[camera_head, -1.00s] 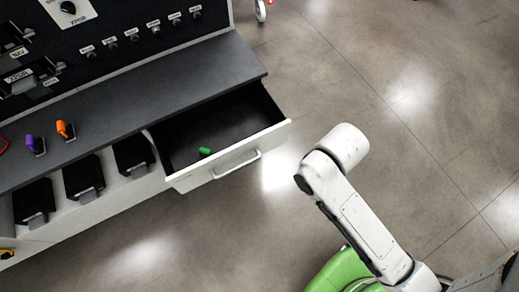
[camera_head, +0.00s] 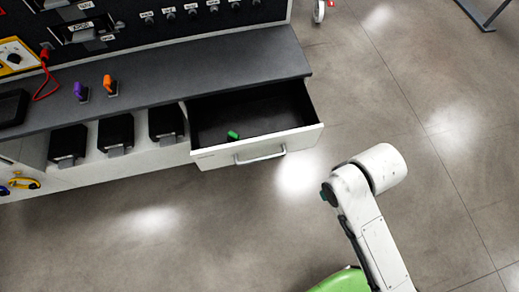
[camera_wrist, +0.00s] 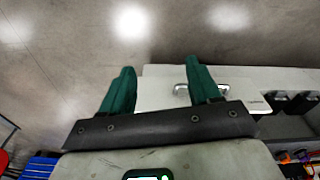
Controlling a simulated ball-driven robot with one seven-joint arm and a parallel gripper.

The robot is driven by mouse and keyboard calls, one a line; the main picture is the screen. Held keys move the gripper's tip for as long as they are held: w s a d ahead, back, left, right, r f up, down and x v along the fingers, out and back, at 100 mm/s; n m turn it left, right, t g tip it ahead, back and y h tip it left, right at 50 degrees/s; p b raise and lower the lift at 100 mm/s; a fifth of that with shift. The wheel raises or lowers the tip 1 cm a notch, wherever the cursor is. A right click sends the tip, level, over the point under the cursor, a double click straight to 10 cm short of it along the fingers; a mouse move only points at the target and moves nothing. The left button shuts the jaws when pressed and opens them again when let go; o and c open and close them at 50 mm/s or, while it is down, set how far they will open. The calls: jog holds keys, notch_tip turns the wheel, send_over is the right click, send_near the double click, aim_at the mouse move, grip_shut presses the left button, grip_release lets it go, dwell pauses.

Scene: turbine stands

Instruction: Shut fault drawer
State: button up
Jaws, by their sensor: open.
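The fault drawer (camera_head: 258,152) is pulled out of the right end of the bench, its white front and silver handle facing the floor. A small green item (camera_head: 233,135) lies inside it. In the wrist view my gripper (camera_wrist: 160,78) is open, its two green fingers apart with nothing held. The white drawer front (camera_wrist: 155,95) shows between and beyond the fingers, and its handle (camera_wrist: 188,62) lies partly behind the right finger. I cannot tell whether they touch. In the head view my arm is right of the drawer, and most of the gripper is hidden.
The grey bench top (camera_head: 150,80) carries a purple item (camera_head: 80,91) and an orange item (camera_head: 109,86). Several black bins (camera_head: 116,132) sit below it, left of the drawer. A wheel (camera_head: 319,10) stands behind the bench. The floor (camera_head: 430,120) to the right is clear.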

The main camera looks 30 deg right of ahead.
jog(key=shift+f, duration=0.1)
jog(key=c, duration=0.4)
jog(key=w+f+n+b, duration=0.1)
jog(key=f, duration=0.1)
jog(key=w+f+n+h+b, duration=0.1)
jog(key=f+b, duration=0.1)
jog(key=w+f+n+h+b, duration=0.1)
jog(key=f+b, duration=0.1)
jog(key=shift+w+d+n, duration=0.1)
jog(key=shift+w+n, duration=0.15)
jog(key=shift+n, duration=0.05)
jog(key=c, duration=0.5)
jog(key=w+f+n+h+b, duration=0.1)
jog(key=w+f+n+b, duration=0.1)
jog(key=w+a+f+n+t+h+b, duration=0.1)
jog(key=w+f+n+b, duration=0.1)
jog(key=b, duration=0.1)
jog(key=shift+w+f+n+t+h, duration=0.2)
jog(key=shift+n+t+h, duration=0.1)
jog(key=shift+h, duration=0.1)
grip_shut()
jog(key=n+t+b, duration=1.5)
jog(key=n+b, duration=0.3)
jog(key=n, duration=0.8)
send_near(203, 157)
jog(key=b+x, duration=0.1)
jog(key=x, duration=0.2)
jog(key=b+x, duration=0.1)
jog(key=x, duration=0.3)
jog(key=shift+r, duration=0.25)
